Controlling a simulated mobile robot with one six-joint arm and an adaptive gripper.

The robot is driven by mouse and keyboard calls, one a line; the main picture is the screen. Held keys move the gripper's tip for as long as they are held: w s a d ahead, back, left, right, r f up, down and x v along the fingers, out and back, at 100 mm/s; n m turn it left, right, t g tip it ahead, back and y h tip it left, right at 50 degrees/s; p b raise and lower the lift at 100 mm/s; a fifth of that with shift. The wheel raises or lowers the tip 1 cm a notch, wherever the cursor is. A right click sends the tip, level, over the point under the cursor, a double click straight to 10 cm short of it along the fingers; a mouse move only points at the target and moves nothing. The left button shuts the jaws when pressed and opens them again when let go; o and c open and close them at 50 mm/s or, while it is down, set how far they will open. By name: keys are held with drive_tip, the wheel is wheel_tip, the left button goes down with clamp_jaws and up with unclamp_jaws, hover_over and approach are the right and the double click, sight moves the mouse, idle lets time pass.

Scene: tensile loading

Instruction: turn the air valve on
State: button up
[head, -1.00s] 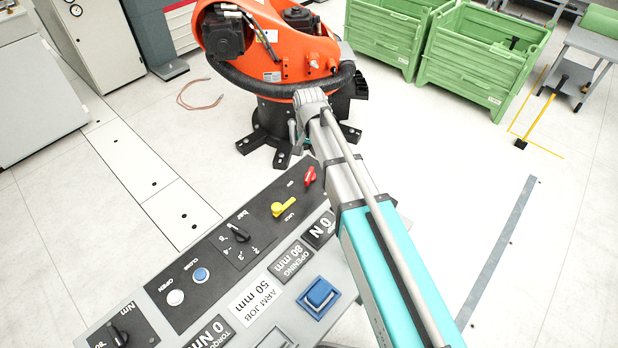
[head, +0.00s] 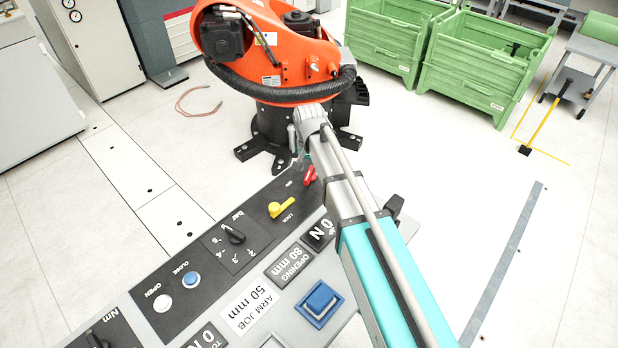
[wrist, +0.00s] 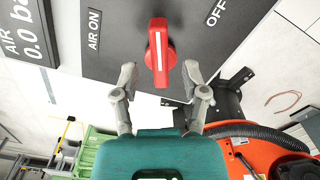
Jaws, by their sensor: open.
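The air valve is a red handle (wrist: 160,52) with a white line on a dark panel plate. In the wrist view it points up and down the picture, with the "AIR ON" label (wrist: 94,30) on its left and the "OFF" label (wrist: 217,12) on its right. The head view shows the red handle (head: 310,175) small, at the panel's far end. My gripper (wrist: 159,72) is open, with one finger on each side of the handle's lower end. Gaps show between the fingers and the handle. In the head view the fingers are hard to make out.
A display (wrist: 30,35) beside the valve reads AIR 0.0. A yellow lock handle (head: 281,208), a black bar knob (head: 234,234) and a blue button (head: 320,300) sit on the same panel. An orange robot (head: 275,60) stands behind it. Green crates (head: 480,70) stand farther back.

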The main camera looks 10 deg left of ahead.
drive_tip(key=shift+f+b, duration=0.85)
drive_tip(key=shift+f, duration=0.35)
clamp_jaws()
